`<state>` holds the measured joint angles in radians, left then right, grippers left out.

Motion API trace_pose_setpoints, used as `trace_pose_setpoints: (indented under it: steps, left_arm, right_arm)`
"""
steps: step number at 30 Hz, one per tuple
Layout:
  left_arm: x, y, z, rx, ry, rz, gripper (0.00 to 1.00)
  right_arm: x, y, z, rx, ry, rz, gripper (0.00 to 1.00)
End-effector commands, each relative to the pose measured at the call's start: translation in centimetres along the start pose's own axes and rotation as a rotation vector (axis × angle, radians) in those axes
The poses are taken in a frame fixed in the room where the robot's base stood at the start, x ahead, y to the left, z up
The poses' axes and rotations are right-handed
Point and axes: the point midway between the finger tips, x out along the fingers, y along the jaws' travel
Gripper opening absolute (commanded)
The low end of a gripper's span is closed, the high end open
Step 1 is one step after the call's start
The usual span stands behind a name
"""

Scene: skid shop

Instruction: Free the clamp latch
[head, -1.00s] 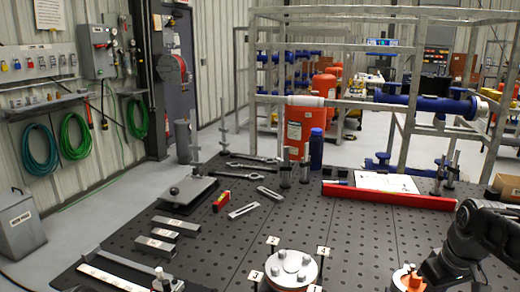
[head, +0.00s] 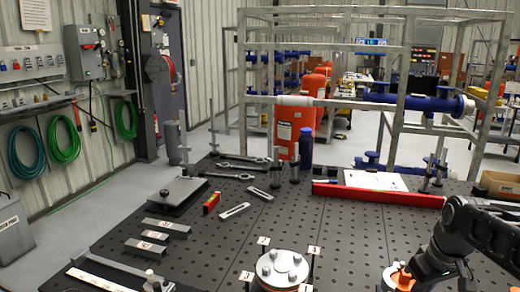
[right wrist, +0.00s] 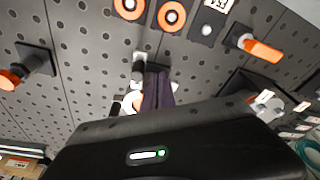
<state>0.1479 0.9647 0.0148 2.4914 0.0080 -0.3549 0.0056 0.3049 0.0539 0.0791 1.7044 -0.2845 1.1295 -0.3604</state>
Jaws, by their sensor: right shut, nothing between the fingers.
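My right gripper (head: 408,278) is low at the right front of the perforated table, beside an orange part (head: 402,276) on a pale round base at the bottom edge of the head view. In the right wrist view, my right gripper (right wrist: 150,80) is shut and empty, pointing at the table. A pale metal piece (right wrist: 138,66) and an orange part (right wrist: 130,103) show beside its dark fingers, partly hidden by them. I cannot tell whether the fingers touch these parts, nor which piece is the clamp latch. My left gripper is not in view.
A bolted round flange (head: 282,268) with number tags stands left of my right arm. A long red bar (head: 380,194) crosses the table behind. In the wrist view, orange rings (right wrist: 170,15) and an orange-handled piece (right wrist: 262,50) sit nearby.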

Motion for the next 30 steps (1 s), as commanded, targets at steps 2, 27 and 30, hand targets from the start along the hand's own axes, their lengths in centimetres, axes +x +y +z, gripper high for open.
trace_pose_setpoints:
  steps: [2,27,30]
  left_arm:
    - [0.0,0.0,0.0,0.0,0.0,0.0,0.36]
    - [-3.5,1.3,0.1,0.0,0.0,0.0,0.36]
    - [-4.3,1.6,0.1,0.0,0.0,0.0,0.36]
  right_arm:
    - [0.0,-0.2,-0.1,-0.001,0.0,0.0,0.0]
    - [-4.4,-0.2,-1.0,0.001,0.0,0.0,0.0]
    - [-5.5,-0.3,-1.3,0.0,0.001,0.0,0.0]
